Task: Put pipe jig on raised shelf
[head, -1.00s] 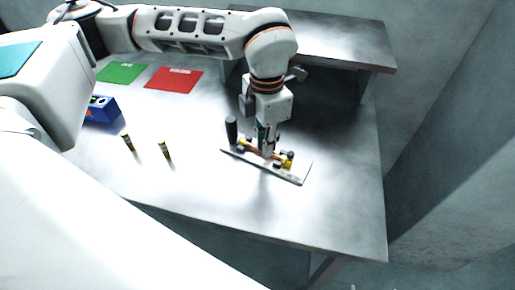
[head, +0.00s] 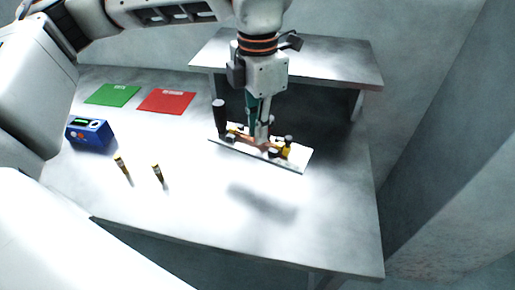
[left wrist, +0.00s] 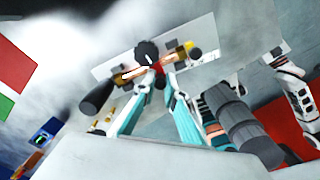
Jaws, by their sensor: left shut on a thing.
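The pipe jig (head: 295,163) is a flat pale plate with a black upright handle at its left end, a copper-coloured pipe and yellow and black fittings. My left gripper (head: 262,138) is shut on it near the middle and holds it above the table, with its shadow below on the tabletop. In the left wrist view the jig (left wrist: 200,28) spans the space beyond the fingertips (left wrist: 160,82). The raised shelf (head: 310,58) is a grey metal top on legs at the back of the table, behind the jig, and its visible top is empty. My right gripper is not seen.
A green mat (head: 113,95) and a red mat (head: 167,101) lie at the back left. A blue box-shaped device (head: 89,133) stands at the left. Two small yellow-and-black cylinders (head: 122,168) (head: 158,174) stand on the table (head: 200,215). The front right of the table is clear.

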